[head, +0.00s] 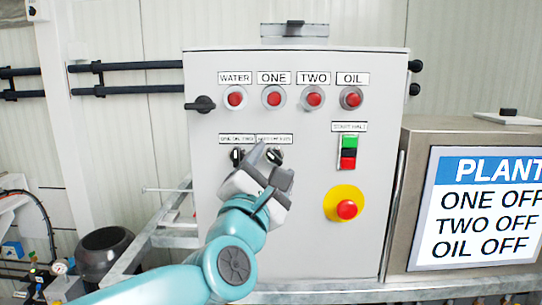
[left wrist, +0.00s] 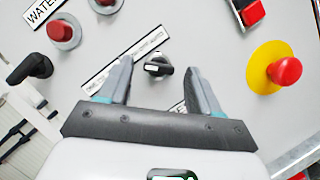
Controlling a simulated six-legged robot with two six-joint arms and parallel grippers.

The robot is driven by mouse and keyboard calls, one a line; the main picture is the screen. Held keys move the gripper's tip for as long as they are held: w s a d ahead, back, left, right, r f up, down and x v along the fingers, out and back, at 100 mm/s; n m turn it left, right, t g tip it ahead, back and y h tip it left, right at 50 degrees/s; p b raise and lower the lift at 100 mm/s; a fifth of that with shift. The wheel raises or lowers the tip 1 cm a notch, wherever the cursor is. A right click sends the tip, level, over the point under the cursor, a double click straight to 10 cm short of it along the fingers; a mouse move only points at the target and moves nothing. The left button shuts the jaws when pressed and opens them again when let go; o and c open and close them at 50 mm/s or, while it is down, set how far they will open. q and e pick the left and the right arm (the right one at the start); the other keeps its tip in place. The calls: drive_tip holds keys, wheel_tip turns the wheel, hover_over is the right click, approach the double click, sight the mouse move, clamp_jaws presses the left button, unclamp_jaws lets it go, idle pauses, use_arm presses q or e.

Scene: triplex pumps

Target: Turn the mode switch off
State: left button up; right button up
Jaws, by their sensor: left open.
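The control panel (head: 300,215) has two black rotary switches side by side under small labels that are too blurred to read surely. The left switch (head: 237,156) shows its handle roughly upright. The right switch (head: 275,156) is partly covered by my left gripper (head: 268,168) in the head view. In the left wrist view one black switch (left wrist: 158,67), apparently the right one, sits between and beyond my open fingertips (left wrist: 158,70), with a pale mark on its left side. The fingers appear apart from it. My right gripper is out of view.
Red lamps (head: 274,97) line the panel top. A black handle (head: 203,104) sticks out at its left edge. A green and red start/halt button block (head: 349,152) and a red emergency button (head: 347,209) on yellow are right of my gripper. A plant sign (head: 480,210) stands right.

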use_arm(q)
drive_tip(key=shift+w+r, duration=0.15)
drive_tip(key=shift+w, duration=0.1)
drive_tip(key=c, duration=1)
drive_tip(key=shift+c, duration=0.2)
